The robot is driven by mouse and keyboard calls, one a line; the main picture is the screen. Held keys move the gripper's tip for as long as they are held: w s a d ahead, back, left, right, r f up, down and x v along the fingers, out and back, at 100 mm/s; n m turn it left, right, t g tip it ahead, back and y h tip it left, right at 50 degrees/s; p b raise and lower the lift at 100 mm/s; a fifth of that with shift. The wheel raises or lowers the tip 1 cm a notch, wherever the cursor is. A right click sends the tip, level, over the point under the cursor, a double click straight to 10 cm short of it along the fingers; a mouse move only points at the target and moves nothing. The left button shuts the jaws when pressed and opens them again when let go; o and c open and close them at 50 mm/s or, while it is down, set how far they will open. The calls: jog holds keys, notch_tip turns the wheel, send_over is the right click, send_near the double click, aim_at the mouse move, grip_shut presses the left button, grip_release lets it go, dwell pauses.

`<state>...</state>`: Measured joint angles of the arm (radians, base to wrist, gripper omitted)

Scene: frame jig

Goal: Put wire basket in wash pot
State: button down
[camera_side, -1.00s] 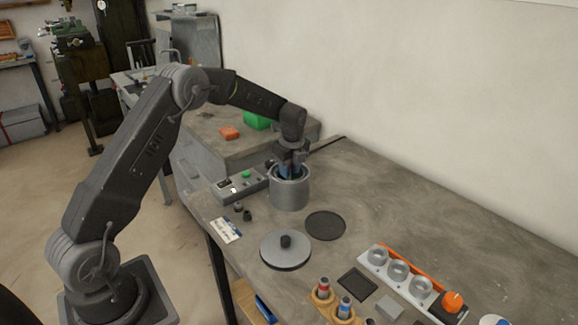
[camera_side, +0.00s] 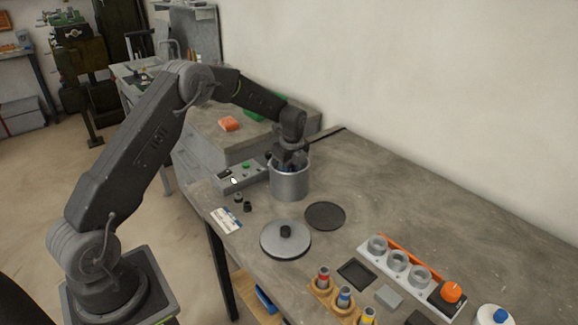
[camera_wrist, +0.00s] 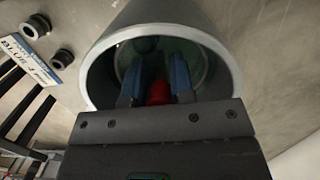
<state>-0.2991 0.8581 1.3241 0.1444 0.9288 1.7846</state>
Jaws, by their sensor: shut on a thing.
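The wash pot (camera_side: 290,186), a grey metal cylinder, stands upright at the far end of the bench; its outer wall (camera_wrist: 165,18) and open mouth show in the wrist view. My gripper (camera_side: 288,168) points down into the pot's mouth, with its blue fingers (camera_wrist: 158,90) inside the rim. The fingers are shut on a red piece (camera_wrist: 158,93), seemingly the grip of the wire basket. The basket's body is hidden inside the pot and below my gripper, so I cannot tell whether it touches the bottom.
A control box (camera_side: 240,176) with a green button stands just left of the pot. A grey lid (camera_side: 285,241) with a black knob and a dark round pad (camera_side: 325,216) lie nearer. A rack (camera_side: 400,262) and several bottles (camera_side: 344,298) are at the front.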

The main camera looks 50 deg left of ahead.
jog(key=shift+f, duration=0.6)
jog(key=shift+r, duration=0.2)
jog(key=shift+f, duration=0.2)
dwell(2.1)
jog(key=c, duration=0.9)
grip_release()
jog(key=c, duration=0.3)
jog(key=shift+r, duration=0.1)
